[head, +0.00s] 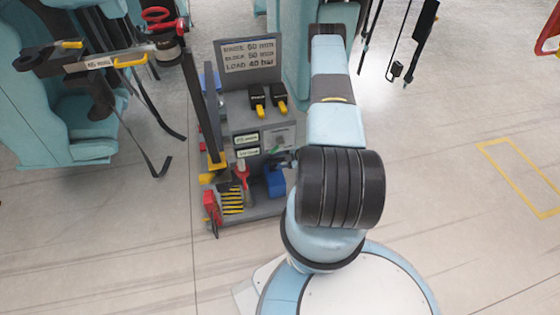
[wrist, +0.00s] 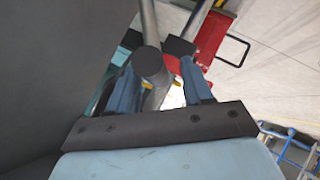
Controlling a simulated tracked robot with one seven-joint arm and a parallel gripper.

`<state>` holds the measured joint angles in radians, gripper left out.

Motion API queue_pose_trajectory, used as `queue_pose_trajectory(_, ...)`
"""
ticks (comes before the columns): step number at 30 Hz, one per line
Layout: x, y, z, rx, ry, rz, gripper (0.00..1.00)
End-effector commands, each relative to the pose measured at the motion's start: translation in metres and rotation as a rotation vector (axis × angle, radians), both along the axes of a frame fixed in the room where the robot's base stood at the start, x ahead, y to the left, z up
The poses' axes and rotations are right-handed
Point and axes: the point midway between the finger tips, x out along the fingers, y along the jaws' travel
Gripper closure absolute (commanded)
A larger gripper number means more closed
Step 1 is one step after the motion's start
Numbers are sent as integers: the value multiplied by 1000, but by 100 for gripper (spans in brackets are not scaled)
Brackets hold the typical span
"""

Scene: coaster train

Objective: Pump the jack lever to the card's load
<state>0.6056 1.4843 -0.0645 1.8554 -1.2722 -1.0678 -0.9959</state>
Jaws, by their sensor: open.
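In the wrist view a grey round bar (wrist: 149,65), which looks like the jack lever, points end-on towards the camera. My gripper (wrist: 163,75) is open, with one blue finger on each side of the bar. I cannot tell whether either finger touches it. In the head view my gripper (head: 288,160) is mostly hidden behind my arm, in front of the grey stand and above a blue block-like part (head: 275,180). The lever is not clear there. The card (head: 248,56) at the stand's top has lines of print; the last appears to read LOAD 40 bar.
The grey stand (head: 240,122) holds two black items with yellow ends (head: 268,99), a red-handled tool (head: 243,172) and yellow strips (head: 232,200). A red part (wrist: 212,38) with a black loop is beyond my fingers. Pale blue train seats (head: 75,130) stand left.

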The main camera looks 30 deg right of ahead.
Motion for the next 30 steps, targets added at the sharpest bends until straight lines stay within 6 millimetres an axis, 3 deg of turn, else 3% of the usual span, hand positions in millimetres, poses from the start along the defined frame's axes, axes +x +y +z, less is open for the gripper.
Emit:
queue_pose_trajectory(15, 8, 8, -8, -1, 0, 1, 51)
queue_pose_trajectory(30, 8, 9, -8, 0, 2, 1, 99)
